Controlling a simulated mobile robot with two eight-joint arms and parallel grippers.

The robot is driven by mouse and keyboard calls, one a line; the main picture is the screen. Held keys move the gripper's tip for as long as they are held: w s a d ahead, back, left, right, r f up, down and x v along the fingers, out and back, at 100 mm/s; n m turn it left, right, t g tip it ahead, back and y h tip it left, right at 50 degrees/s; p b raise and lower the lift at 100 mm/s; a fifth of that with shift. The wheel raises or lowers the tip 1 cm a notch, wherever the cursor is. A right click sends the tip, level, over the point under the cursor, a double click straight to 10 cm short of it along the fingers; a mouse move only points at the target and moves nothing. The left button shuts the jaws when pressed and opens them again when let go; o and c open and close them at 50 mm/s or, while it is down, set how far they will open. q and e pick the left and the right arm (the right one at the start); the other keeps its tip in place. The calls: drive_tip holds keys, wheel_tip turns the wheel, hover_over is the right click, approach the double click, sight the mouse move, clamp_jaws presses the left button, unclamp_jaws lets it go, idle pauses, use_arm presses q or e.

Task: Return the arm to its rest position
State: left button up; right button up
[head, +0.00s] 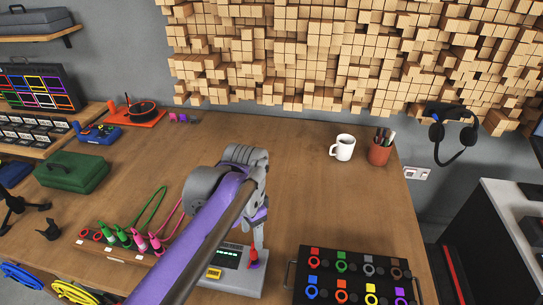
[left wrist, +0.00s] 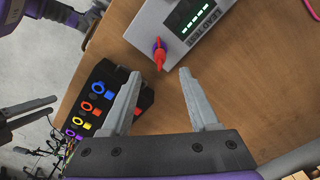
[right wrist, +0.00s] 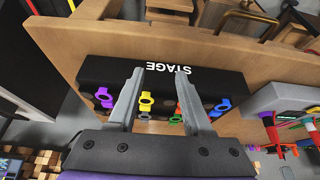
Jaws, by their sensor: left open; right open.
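My left arm crosses the head view from the bottom, and its gripper (head: 257,228) points down beside the grey lead tester (head: 232,282). The left wrist view shows this gripper (left wrist: 160,85) open and empty, its fingertips apart from the red plug (left wrist: 159,55) on the tester (left wrist: 160,20). My right gripper (right wrist: 158,76) is open in the right wrist view, with nothing between its fingers. It is over the black block marked STAGE (right wrist: 110,68), which carries coloured rings. The right gripper does not show in the head view.
A black tray with coloured rings (head: 326,254) lies right of the tester. Green and pink leads (head: 140,242) lie on a wooden rack to the left. A white mug (head: 343,148) and a pen cup (head: 379,152) stand farther back. The table's middle is mostly clear.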

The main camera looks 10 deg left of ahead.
use_arm(q)
drive_tip(key=shift+s+a+r, duration=0.1)
drive_tip(key=shift+s+a, duration=0.1)
drive_tip(key=shift+s, duration=0.15)
drive_tip(key=s+a+f+n+t+p, duration=0.1)
drive_tip(key=s+a+n+t+p, duration=0.1)
drive_tip(key=s, duration=0.4)
drive_tip(key=s+a+f+n+t+p, duration=0.2)
drive_tip(key=s+a+n+t+p, duration=0.1)
drive_tip(key=s+n, duration=0.4)
drive_tip(key=shift+s+a+p, duration=0.2)
drive_tip(key=shift+a+p, duration=0.4)
drive_tip(key=shift+p, duration=0.45)
drive_tip(key=shift+r, duration=0.1)
